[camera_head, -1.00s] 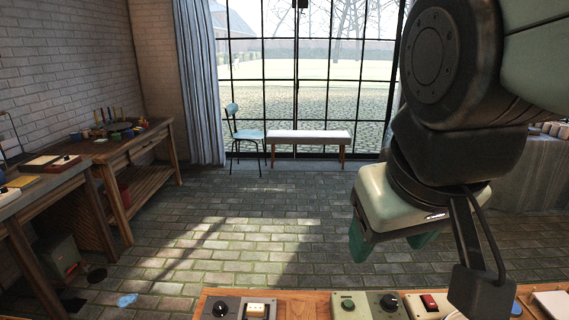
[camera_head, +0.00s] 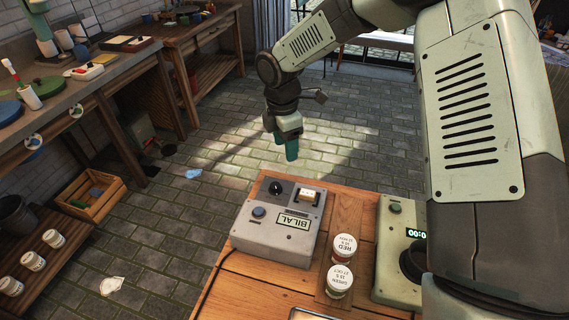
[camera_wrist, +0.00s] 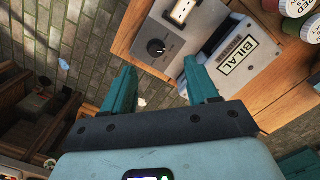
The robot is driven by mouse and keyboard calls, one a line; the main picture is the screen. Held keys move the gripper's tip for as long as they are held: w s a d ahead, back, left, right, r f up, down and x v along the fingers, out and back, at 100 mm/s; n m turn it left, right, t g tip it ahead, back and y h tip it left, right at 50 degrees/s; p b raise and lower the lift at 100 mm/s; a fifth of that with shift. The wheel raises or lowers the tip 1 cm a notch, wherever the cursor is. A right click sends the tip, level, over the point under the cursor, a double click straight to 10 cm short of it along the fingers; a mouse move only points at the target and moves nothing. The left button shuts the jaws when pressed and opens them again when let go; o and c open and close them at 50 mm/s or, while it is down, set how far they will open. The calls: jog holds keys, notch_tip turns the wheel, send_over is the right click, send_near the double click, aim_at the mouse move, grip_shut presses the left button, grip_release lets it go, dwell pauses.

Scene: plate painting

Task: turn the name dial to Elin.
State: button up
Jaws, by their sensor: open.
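A grey box (camera_head: 262,236) stands on the wooden bench. It carries a black dial knob (camera_head: 275,188), a round button (camera_head: 258,212) and a name plate (camera_head: 293,221) reading BILAL, upside down in the head view. The knob (camera_wrist: 155,46) and name plate (camera_wrist: 237,57) also show in the wrist view. My gripper (camera_head: 289,152) has teal fingers and hangs over the bench's far side, by the box's knob end. In the wrist view my gripper (camera_wrist: 156,75) is open and empty. The knob appears beyond and between its fingertips, apart from them.
A cream switch or socket (camera_head: 309,196) sits beside the knob. Paint jars labelled RED (camera_head: 343,246) and GREEN (camera_head: 339,281) stand right of the box. A timer box (camera_head: 395,240) with a green display stands further right, partly behind my arm.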

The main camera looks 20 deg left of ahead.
jog(key=n, duration=0.2)
send_over(275, 185)
notch_tip(275, 185, down, 5)
jog(key=shift+g+y, duration=0.3)
notch_tip(275, 185, down, 10)
jog(key=shift+f, duration=0.2)
jog(key=shift+c, duration=0.2)
jog(key=c, duration=1)
jog(key=shift+m, duration=0.3)
jog(key=m, duration=0.9)
jog(key=shift+m, duration=0.3)
